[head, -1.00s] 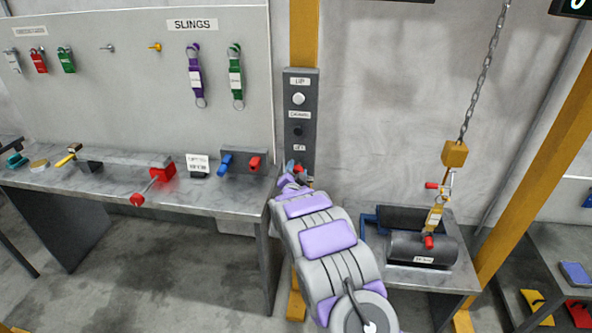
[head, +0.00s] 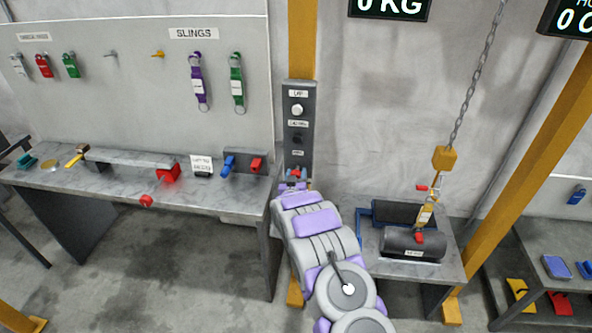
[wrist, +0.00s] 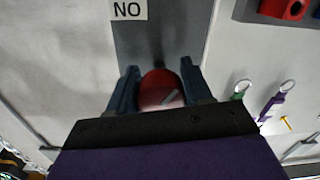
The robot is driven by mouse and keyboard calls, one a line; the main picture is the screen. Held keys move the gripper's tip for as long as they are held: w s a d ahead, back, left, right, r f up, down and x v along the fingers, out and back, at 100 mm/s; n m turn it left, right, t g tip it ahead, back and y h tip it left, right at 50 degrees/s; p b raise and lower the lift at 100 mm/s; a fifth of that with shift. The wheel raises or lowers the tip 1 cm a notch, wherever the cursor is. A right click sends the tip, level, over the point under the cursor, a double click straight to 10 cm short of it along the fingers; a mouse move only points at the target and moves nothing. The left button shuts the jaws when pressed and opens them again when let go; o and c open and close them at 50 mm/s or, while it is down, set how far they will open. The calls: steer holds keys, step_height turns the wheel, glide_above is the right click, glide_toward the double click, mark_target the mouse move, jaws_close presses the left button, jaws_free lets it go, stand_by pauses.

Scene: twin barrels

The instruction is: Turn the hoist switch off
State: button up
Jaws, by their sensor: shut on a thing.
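The grey hoist control panel (head: 302,156) hangs on the yellow post, with a white button (head: 297,110) at the top and a dark button (head: 298,138) below it. The red hoist switch (head: 295,173) is at its lower end, mostly hidden by my arm. My gripper (head: 295,182) is at the switch. In the wrist view, the red switch knob (wrist: 160,88) sits between the fingers of my gripper (wrist: 159,80), which is shut on it. A label (wrist: 128,10) reading "NO" in this view is beside it. The knob's exact turn is unclear.
A bench (head: 100,186) with blue and red handles (head: 243,163) stands left of the post. A display (head: 390,8) reads 0 KG.

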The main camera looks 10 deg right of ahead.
steer(key=n+p, duration=0.2)
steer(key=n, duration=0.1)
steer(key=shift+r, duration=0.15)
steer(key=shift+n+p, duration=0.95)
steer(key=shift+n, duration=0.75)
steer(key=o, duration=1)
steer(key=shift+a, duration=0.1)
steer(key=v, duration=1.7)
steer(key=shift+s+a, duration=0.2)
